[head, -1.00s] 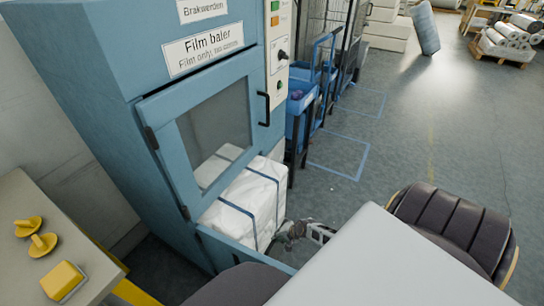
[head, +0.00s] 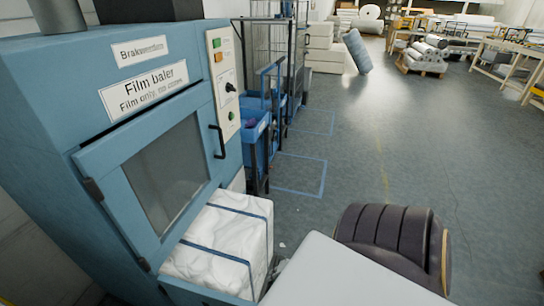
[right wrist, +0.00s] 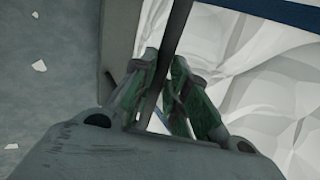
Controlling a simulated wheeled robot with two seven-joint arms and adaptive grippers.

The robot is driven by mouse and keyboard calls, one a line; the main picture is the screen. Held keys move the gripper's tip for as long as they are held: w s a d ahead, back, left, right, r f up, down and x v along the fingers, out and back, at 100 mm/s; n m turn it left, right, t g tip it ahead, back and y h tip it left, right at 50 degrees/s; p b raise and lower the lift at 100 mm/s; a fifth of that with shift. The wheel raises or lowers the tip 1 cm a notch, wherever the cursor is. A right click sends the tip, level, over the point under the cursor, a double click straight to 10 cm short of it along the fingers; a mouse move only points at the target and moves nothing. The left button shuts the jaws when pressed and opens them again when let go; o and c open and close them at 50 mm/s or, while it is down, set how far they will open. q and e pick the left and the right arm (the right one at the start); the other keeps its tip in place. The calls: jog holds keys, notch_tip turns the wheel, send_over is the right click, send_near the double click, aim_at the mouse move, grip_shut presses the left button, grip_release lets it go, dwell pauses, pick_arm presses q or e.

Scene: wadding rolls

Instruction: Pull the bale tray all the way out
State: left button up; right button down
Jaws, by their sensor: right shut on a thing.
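The bale tray (head: 205,291) sticks out of the film baler (head: 120,95) below its closed windowed door (head: 165,175). A white wrapped bale (head: 225,235) with dark blue straps lies in the tray. My right gripper (head: 275,268) is at the tray's outer end, mostly hidden behind a pale part of my own body. In the right wrist view my right gripper (right wrist: 165,75) is shut on a dark narrow bar (right wrist: 168,45) beside the white bale (right wrist: 260,60). The bar looks like part of the tray's front. My left gripper is not in view.
A blue cart with bins (head: 257,140) stands just beyond the baler. Blue floor markings (head: 300,175) lie past it. The grey floor (head: 375,150) to the right is open. White scraps (right wrist: 38,66) lie on the floor near the gripper.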

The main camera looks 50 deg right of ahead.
jog(key=shift+s+f, duration=0.15)
jog(key=shift+s, duration=0.2)
jog(key=c, duration=1.4)
grip_release()
jog(key=shift+d, duration=0.1)
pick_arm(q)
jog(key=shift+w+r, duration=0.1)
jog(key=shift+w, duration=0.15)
pick_arm(e)
jog(key=shift+r, duration=0.2)
jog(key=shift+r, duration=0.1)
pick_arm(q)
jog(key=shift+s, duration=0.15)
pick_arm(e)
jog(key=shift+v, duration=5.8)
